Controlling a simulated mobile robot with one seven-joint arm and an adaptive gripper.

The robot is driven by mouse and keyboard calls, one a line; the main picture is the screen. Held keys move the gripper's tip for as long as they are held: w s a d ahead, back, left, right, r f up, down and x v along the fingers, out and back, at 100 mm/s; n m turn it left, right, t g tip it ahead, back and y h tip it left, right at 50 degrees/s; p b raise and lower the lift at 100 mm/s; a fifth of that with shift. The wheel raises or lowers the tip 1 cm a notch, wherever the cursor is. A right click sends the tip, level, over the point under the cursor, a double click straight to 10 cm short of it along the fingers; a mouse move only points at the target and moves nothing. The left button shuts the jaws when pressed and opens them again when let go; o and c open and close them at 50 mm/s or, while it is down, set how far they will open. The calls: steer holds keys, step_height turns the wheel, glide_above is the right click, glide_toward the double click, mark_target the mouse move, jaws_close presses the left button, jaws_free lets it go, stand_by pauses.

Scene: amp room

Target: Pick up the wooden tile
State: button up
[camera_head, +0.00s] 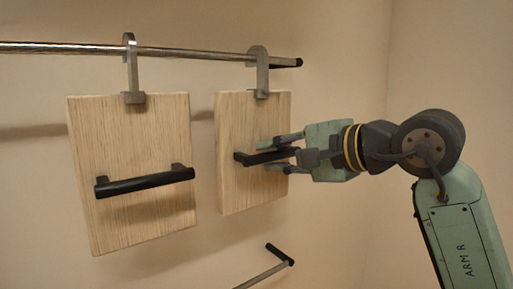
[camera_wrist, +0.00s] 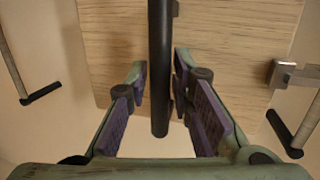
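Two wooden tiles with black bar handles hang by metal hooks from a rail. The left wooden tile (camera_head: 130,140) is apart from my gripper. The right wooden tile (camera_head: 235,120) has my gripper (camera_head: 283,154) at its black handle (camera_head: 250,158). In the wrist view the wooden tile (camera_wrist: 225,45) fills the upper part, and its handle (camera_wrist: 160,75) runs between the fingers of my gripper (camera_wrist: 158,95). The fingers are open, with a gap on each side of the handle. The tile's hook (camera_wrist: 285,75) shows at the right.
The metal rail (camera_head: 200,53) runs along the wall above the tiles. A second, lower bar (camera_head: 262,276) with a black end sticks out below the right tile. The wall corner is at the right, behind my arm. The space between the two tiles is narrow.

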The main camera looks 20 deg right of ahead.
jaws_close()
stand_by(0.3)
steer(key=shift+r, duration=0.2)
